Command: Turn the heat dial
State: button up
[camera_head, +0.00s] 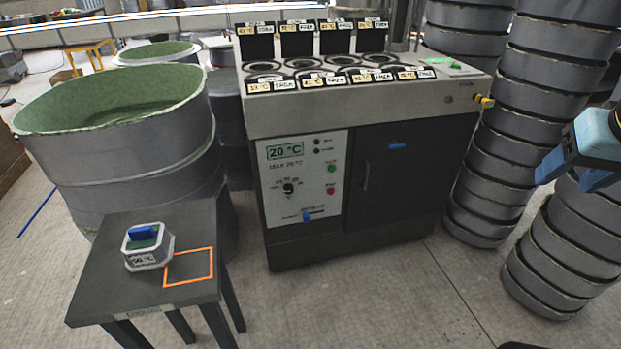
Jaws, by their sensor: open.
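The heat dial (288,188) is a small black knob with numbers around it, on the white control panel (272,208) of the grey machine. The display (285,150) above it reads 20 °C; the text under the display is too small to read surely. A green button (331,168) and a red button (330,191) are to the dial's right, and a blue handle (307,216) is below. My gripper (570,178), with blue fingers, is at the right edge, open and empty, far from the dial. Part of it is cut off by the frame.
Labelled round wells (311,64) line the machine's top. Stacked grey rings (530,95) stand right. Floor before the machine is clear.

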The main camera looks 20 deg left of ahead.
aim_at(289, 188)
jog(key=z, duration=0.05)
jog(key=k, duration=0.5)
jog(key=u, duration=1.1)
jog(key=i, duration=0.9)
jog(key=z, duration=1.05)
